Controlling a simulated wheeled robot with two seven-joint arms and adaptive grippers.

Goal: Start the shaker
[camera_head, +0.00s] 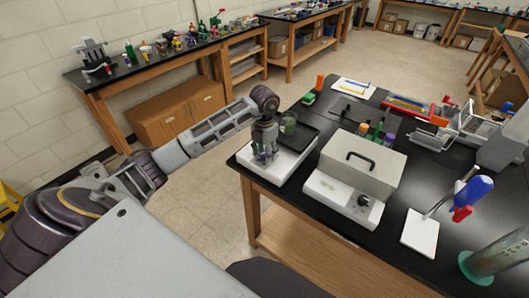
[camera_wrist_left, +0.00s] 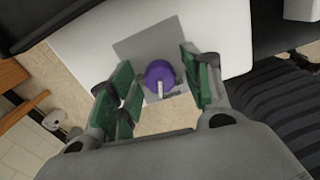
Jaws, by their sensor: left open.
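The shaker is a white box (camera_head: 292,165) with a dark top tray (camera_head: 305,137), at the table's near left corner in the head view. A greenish vessel (camera_head: 289,123) stands on the tray. In the left wrist view a round purple knob (camera_wrist_left: 160,72) with a pale pointer sits on the white shaker body (camera_wrist_left: 205,30). My left gripper (camera_head: 264,152) points down over the shaker's near left part. Its green-padded fingers (camera_wrist_left: 160,88) are open on either side of the knob, with visible gaps. Whether they reach down to knob height is unclear. My right gripper is out of view.
A lidded white box (camera_head: 360,155) with a black handle and front dial stands close right of the shaker. Further right are a white stand base (camera_head: 420,233) and a clear cylinder (camera_head: 495,258). Small bottles and an orange-topped item (camera_head: 319,83) stand behind.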

